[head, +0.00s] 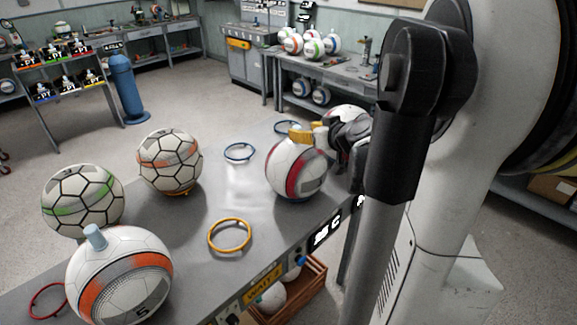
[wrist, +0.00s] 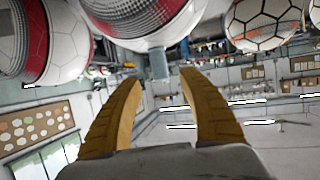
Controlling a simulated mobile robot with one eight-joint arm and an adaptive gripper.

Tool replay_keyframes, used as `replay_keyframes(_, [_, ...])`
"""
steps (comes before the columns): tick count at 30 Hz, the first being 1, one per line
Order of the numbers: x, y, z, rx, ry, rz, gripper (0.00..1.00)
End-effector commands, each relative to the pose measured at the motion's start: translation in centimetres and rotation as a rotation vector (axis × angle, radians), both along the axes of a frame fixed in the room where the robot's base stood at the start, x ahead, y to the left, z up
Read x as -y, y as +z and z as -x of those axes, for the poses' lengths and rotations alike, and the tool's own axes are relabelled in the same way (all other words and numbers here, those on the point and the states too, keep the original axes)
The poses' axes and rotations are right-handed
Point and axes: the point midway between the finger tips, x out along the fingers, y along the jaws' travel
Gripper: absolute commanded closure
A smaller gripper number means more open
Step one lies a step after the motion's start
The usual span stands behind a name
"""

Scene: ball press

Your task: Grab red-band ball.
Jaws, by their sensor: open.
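The red-band ball (head: 296,172) is white with a red stripe and a grey panel. It stands on the grey table (head: 205,225) at its right side, by my arm. In the wrist view, which is upside down, a red-banded ball (wrist: 150,28) fills the top middle, with a grey-blue peg (wrist: 159,64) sticking out of it. My gripper (head: 305,132) is at the top of the red-band ball in the head view; its peg is hidden there. In the wrist view, my yellow fingers (wrist: 160,80) are open, with the peg just past the gap between their tips.
A green-band ball (head: 82,208), an orange-band hexagon-patterned ball (head: 169,160) and an orange-band ball with a blue peg (head: 120,285) stand on the left half. Another ball (head: 345,112) is partly hidden behind my gripper. Yellow (head: 230,219) and blue rings lie mid-table.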

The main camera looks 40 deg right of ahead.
Motion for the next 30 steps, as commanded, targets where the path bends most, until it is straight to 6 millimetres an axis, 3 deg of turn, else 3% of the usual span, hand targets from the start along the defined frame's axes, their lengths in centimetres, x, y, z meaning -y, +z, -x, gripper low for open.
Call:
replay_keyframes(6, [0.5,-1.0,-3.4,0.0,0.002,0.0,0.52])
replay_keyframes(14, [0.6,-1.0,-3.8,0.0,0.001,-0.001,0.52])
replay_keyframes(19, [0.7,-1.0,-3.8,0.0,0.001,-0.001,1.0])
replay_keyframes(30, [0.6,-1.0,-3.8,0.0,0.001,-0.001,1.0])
